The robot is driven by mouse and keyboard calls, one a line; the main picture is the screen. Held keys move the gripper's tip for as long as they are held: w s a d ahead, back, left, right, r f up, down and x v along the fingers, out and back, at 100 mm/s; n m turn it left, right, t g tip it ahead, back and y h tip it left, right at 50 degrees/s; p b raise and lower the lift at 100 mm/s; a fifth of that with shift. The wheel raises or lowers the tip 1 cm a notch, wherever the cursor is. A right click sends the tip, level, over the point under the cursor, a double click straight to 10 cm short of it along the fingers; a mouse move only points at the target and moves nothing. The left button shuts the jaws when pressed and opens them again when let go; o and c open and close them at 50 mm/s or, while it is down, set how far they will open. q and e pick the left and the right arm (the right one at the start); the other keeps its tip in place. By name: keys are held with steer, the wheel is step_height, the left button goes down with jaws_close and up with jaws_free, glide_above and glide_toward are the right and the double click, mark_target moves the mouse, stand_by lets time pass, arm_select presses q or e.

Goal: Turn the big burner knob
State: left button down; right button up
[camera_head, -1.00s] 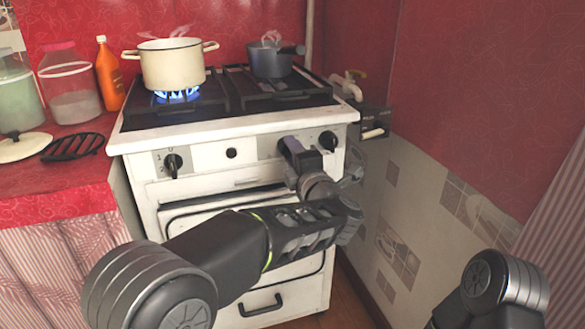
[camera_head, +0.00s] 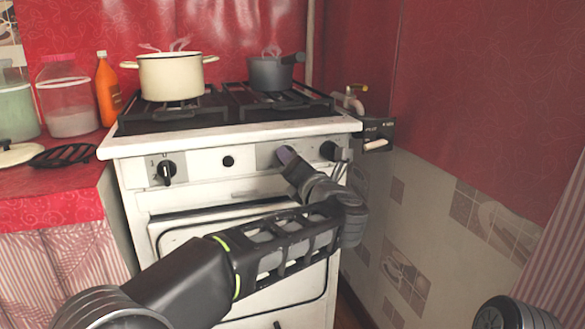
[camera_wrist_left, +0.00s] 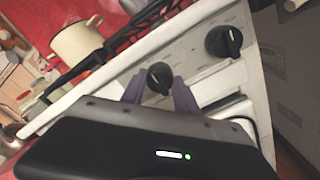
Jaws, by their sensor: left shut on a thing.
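The white stove's front panel (camera_head: 205,164) carries dark burner knobs. My left gripper (camera_head: 284,155) is at the right half of the panel. It hides the burner knob behind it in the head view. In the left wrist view, its purple fingers (camera_wrist_left: 158,90) are shut on this black knob (camera_wrist_left: 159,77), one on each side. Another black knob (camera_wrist_left: 223,41) is free to its right, and it also shows in the head view (camera_head: 331,150). A further knob (camera_head: 166,172) is at the panel's left. My right gripper is out of view.
A cream pot (camera_head: 171,77) and a dark grey saucepan (camera_head: 271,72) stand on the black grates. No flame shows under the cream pot. Jars and an orange bottle (camera_head: 108,91) stand on the red counter at left. A tiled wall is close on the right.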

arm_select(q)
steer(key=shift+r, duration=0.1)
stand_by(0.3)
steer(key=c, duration=0.9)
jaws_free()
steer(key=shift+p+v, duration=0.8)
steer(key=shift+v, duration=3.1)
